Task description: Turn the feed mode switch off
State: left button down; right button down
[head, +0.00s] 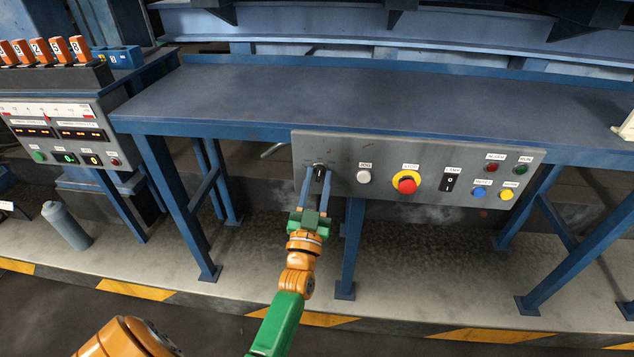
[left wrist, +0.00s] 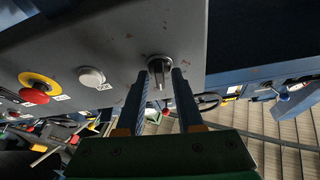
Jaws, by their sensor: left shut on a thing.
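A grey control panel (head: 340,150) is fixed to the front edge of the blue table. A dark rotary switch knob (head: 319,169) sits at the panel's left end; its label is too small to read. My left gripper (head: 317,176) is at this knob with its two fingers on either side, shut on it. The left wrist view shows the knob (left wrist: 160,68) between the fingertips (left wrist: 159,74), partly hidden by them. I cannot read which position the knob is set to. My right gripper is in neither view.
Right of the knob are a white JOG button (head: 364,176), a red stop button on yellow (head: 407,185), a black switch (head: 449,183) and several coloured lamps or buttons. A second control box (head: 60,115) stands at left. Blue table legs (head: 352,240) stand below the panel.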

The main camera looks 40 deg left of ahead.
pick_arm(q)
jog(key=shift+n+y, duration=0.3)
jog(key=shift+n, duration=1.1)
